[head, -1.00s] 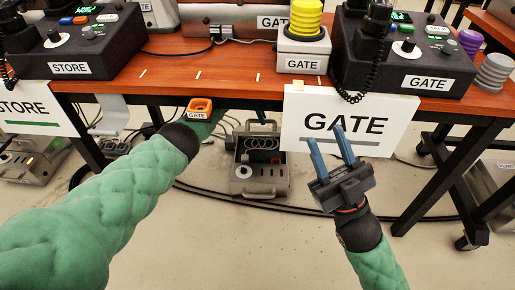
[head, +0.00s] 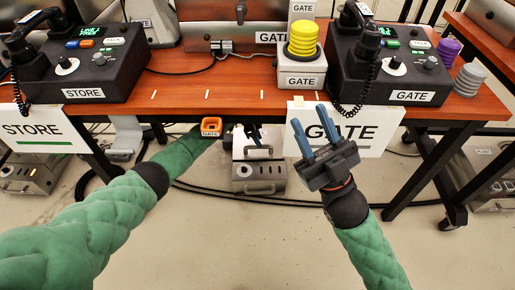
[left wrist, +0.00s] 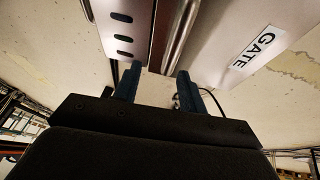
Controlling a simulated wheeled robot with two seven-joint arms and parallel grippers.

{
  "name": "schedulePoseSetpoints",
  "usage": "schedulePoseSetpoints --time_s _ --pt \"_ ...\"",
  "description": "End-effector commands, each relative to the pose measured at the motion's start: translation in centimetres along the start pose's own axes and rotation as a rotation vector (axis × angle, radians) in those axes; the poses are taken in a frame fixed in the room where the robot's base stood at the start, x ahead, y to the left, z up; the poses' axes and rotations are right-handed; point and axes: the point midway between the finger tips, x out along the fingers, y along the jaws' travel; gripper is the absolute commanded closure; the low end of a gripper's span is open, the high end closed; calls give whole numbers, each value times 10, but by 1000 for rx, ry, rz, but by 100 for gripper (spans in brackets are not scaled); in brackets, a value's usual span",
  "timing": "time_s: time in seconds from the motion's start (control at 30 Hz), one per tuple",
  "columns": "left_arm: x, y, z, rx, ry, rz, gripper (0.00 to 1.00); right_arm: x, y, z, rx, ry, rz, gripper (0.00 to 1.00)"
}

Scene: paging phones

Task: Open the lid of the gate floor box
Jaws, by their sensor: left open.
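The gate floor box (head: 259,178) is a grey case with a front handle, standing on the floor under the table. My left gripper (head: 254,134) is open over the box's top. In the left wrist view its two blue fingers (left wrist: 155,85) are apart with nothing between them. Beyond them are a metal bar (left wrist: 181,32) and a light panel with a GATE label (left wrist: 257,48). My right gripper (head: 313,132) is open and empty before the white GATE sign.
The wooden table (head: 180,104) overhangs the box. The white GATE sign (head: 375,138) hangs to the right. Black cables (head: 215,190) run on the floor; the floor in front is clear.

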Motion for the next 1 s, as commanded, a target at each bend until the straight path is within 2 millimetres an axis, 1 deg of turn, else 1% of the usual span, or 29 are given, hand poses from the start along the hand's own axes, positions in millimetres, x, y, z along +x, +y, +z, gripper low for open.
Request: schedulePoseSetpoints --time_s 0.03,0.17,0.3,0.5,0.87,1.0 --pt "2 7 2 11 -1 -23 59 6 2 -4 0 0 0 64" --pt "16 18 8 42 0 -97 59 12 4 -8 0 0 0 64" --pt "31 27 14 73 0 -172 59 12 4 -8 0 0 0 64" --pt "44 34 19 99 0 -239 59 12 4 -8 0 0 0 64" --pt "50 37 22 105 -2 -253 59 12 4 -8 0 0 0 64" --pt "47 36 20 106 0 -257 59 12 4 -8 0 0 0 64"
